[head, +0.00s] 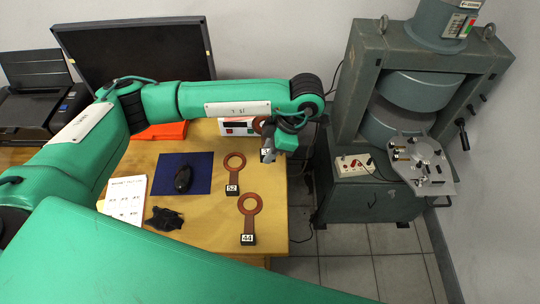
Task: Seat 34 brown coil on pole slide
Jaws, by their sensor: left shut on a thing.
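The 34 brown coil (258,124) is partly hidden by my left arm; its ring shows beside the wrist and its black label block (266,156) shows only part of its number. My left gripper (273,161) is at this block, at the right edge of the wooden table, and is shut on the coil. The pole slide appears to be the metal plate (432,184) sticking out from the green magnet (385,125) on the right, well apart from the gripper. My right gripper is out of view.
Coils 52 (233,168) and 44 (249,212) lie on the wooden table (210,225). A blue mat (202,165) with a mouse, a paper sheet (124,198) and a monitor (135,50) are farther left. Open tiled floor (345,240) separates table and magnet.

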